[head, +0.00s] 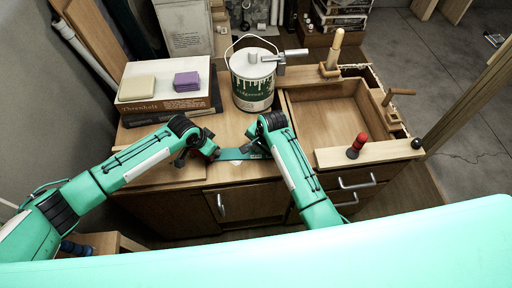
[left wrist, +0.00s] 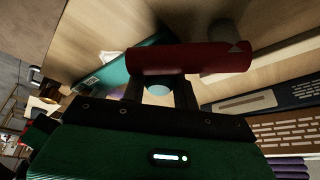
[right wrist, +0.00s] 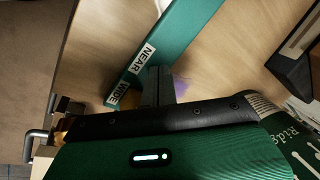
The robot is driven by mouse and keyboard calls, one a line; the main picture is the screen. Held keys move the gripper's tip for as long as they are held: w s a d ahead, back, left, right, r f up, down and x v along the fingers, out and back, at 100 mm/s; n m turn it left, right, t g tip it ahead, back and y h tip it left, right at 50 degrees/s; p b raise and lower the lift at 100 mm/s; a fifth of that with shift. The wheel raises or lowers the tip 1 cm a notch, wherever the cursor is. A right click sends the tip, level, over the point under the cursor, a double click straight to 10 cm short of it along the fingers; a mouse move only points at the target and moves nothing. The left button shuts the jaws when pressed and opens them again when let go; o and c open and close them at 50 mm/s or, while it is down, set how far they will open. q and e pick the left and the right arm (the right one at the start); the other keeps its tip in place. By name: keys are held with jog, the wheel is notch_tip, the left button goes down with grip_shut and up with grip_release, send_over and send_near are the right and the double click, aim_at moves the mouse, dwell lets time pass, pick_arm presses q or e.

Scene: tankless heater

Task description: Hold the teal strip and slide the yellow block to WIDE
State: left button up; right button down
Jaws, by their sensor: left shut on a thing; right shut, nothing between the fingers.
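The teal strip (head: 236,154) lies on the wooden worktop near its front edge, between my two grippers. In the right wrist view the strip (right wrist: 178,40) carries the labels NEAR and WIDE. The yellow block (right wrist: 129,98) shows there only in part, by the WIDE label, beside and partly behind my right fingers. My right gripper (right wrist: 158,80) is shut and empty, over the strip near the labels. Whether it touches the block is not clear.
A paint can (head: 252,88) stands just behind the strip. Books (head: 170,102) with a yellow and a purple sponge on top are at the left.

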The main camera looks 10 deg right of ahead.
notch_tip(320, 180, up, 7)
dwell(0.7)
pick_arm(q)
jog(key=o, duration=1.1)
jog(key=shift+o, duration=0.2)
jog(key=v, duration=1.2)
jog(key=shift+d, duration=0.1)
